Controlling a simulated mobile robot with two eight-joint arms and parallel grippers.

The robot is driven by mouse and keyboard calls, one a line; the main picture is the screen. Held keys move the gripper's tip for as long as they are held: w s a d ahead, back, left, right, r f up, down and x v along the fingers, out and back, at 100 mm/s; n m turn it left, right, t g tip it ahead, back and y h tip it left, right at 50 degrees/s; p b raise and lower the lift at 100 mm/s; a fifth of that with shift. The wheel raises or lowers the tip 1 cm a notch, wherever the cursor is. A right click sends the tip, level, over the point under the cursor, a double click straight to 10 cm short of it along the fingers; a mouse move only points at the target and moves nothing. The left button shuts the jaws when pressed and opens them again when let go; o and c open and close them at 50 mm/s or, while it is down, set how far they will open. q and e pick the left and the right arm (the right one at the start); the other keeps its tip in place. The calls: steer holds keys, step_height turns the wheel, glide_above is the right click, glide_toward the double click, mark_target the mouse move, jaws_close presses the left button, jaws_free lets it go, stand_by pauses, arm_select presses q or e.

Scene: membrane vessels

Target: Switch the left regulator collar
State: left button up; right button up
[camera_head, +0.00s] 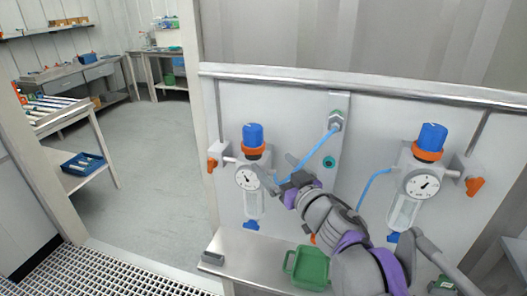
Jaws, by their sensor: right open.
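The left regulator (250,205) is mounted on the white panel, with a blue knob (253,134), an orange collar (254,151) under it and a round gauge (247,178). The collar looks unobstructed. My right gripper (276,170) comes in from the lower right. It is open and empty, just right of the gauge and lower than the collar, and one finger overlaps the gauge's right edge in the picture. Whether it touches the regulator I cannot tell. My left gripper is not in view.
A second regulator with an orange collar (428,154) and gauge (422,184) is at right. Orange valve handles (212,163) and blue tubes (323,154) flank the regulators. A green container (308,268) stands on the metal shelf (245,250) below. Open floor lies at left.

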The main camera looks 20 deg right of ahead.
mark_target(253, 145)
steer(key=w+a, duration=0.1)
steer(key=w, duration=0.6)
steer(key=w+a+p, duration=0.1)
steer(key=w, duration=0.2)
steer(key=shift+w+a, duration=0.3)
steer(key=shift+w, duration=0.1)
jaws_close()
